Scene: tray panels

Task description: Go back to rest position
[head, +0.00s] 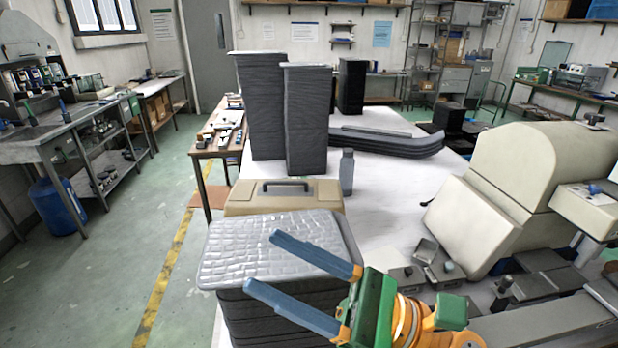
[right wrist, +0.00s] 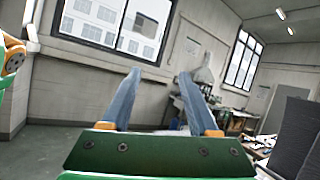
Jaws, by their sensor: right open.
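My right gripper (head: 261,261) comes in from the lower right of the head view. Its two blue fingers are spread apart with nothing between them. They appear over the near stack of dark panels (head: 275,318), whose top is a silvery, quilted-looking panel (head: 250,255). I cannot tell whether the fingers touch it. In the right wrist view the gripper (right wrist: 159,74) is also open and empty, with a wall and windows beyond. My left gripper does not show in either view.
A beige case (head: 240,203) with a dark handle stands behind the near stack. Tall dark stacks (head: 307,120), a grey bottle (head: 346,172) and curved panels (head: 390,143) stand farther back on the white table (head: 385,200). A large beige machine (head: 510,165) fills the right.

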